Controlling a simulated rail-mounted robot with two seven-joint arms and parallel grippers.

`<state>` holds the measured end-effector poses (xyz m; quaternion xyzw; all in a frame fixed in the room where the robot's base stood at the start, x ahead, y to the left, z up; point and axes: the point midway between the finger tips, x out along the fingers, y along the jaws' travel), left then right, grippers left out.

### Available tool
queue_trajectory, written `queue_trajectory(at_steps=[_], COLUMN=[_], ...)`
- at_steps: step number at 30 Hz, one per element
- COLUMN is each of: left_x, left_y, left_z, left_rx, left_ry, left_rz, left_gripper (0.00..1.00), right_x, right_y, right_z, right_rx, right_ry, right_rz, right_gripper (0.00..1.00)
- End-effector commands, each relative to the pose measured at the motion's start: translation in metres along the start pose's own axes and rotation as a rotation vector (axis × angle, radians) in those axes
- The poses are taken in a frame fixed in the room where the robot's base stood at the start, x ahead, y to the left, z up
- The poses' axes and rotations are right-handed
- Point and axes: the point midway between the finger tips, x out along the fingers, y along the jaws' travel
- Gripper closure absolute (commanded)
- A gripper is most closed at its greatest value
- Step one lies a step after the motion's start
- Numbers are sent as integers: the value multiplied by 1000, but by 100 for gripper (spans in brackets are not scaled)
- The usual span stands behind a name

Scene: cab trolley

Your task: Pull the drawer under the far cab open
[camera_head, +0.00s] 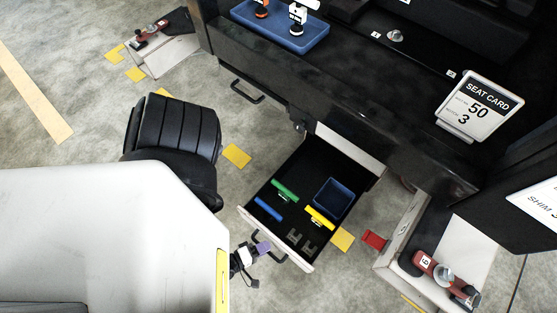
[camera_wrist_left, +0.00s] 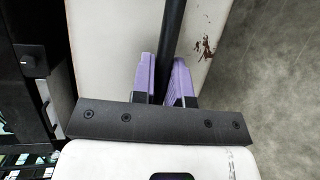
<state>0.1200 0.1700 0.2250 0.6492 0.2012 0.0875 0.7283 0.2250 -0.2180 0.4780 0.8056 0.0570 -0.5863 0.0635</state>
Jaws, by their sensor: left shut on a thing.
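A drawer with a white front (camera_head: 298,254) stands pulled out from under the dark cab counter (camera_head: 345,105), its inside open to view. Its dark bar handle (camera_head: 283,262) is on the front face. My left gripper (camera_head: 262,248) is at that handle, with its purple fingertips shut on the bar. In the left wrist view the dark handle bar (camera_wrist_left: 174,35) runs between the two purple fingers (camera_wrist_left: 164,80), in front of the pale drawer front. My right gripper is not in view.
The drawer holds a blue bin (camera_head: 331,198), green (camera_head: 285,190), blue (camera_head: 268,209) and yellow (camera_head: 320,218) pieces and grey brackets. A second handle (camera_head: 247,92) is on a closed dark front. White boxes with red tools stand at upper left (camera_head: 170,52) and lower right (camera_head: 470,235).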

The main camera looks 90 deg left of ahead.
Motion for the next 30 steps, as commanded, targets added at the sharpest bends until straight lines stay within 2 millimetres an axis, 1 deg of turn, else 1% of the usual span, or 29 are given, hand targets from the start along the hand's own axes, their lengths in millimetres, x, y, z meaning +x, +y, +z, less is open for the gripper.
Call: queue_trajectory(at_steps=[7, 20, 21, 27, 28, 30], left_x=[-8, -10, -10, -10, -10, -10], left_y=[-1, -2, -2, -2, -2, -2], left_z=[7, 8, 8, 7, 7, 7], left_rx=[2, 3, 3, 3, 3, 3], left_ry=[-17, -20, -20, -19, -19, -19], left_rz=[1, 1, 1, -1, -1, -1], left_gripper=[100, 100, 81, 62, 61, 61], right_x=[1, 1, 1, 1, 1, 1], right_y=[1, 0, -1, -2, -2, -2], right_z=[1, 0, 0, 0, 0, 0], right_rx=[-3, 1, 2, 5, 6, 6], right_ry=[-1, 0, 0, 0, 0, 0], right_rz=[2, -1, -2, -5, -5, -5], right_gripper=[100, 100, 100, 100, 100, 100])
